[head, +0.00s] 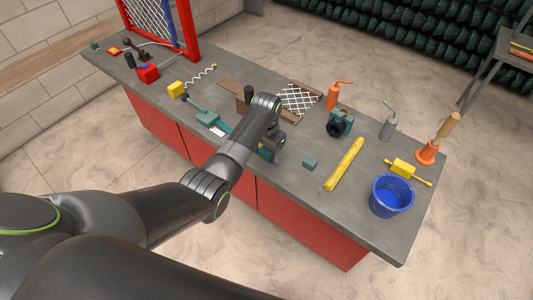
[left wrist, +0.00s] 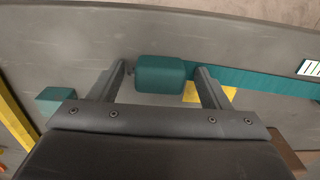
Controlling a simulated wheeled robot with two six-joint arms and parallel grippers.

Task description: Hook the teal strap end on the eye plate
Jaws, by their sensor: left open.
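A teal strap (head: 226,127) lies along the near side of the grey bench, with a white label on it. In the left wrist view the strap (left wrist: 260,82) runs in from the right to a thick teal end block (left wrist: 160,72). My left gripper (left wrist: 162,69) is open, with its fingers on either side of that block, apart from it. In the head view my left gripper (head: 277,145) is low over the bench and its wrist hides part of the strap. I cannot pick out the eye plate for certain. My right gripper is not in view.
A small teal block (head: 309,164) and a yellow bar (head: 344,164) lie right of the gripper. A blue bucket (head: 391,196) stands at the right end. A wooden block (head: 243,103) and a mesh panel (head: 298,98) lie behind the arm. A red frame (head: 187,30) stands far left.

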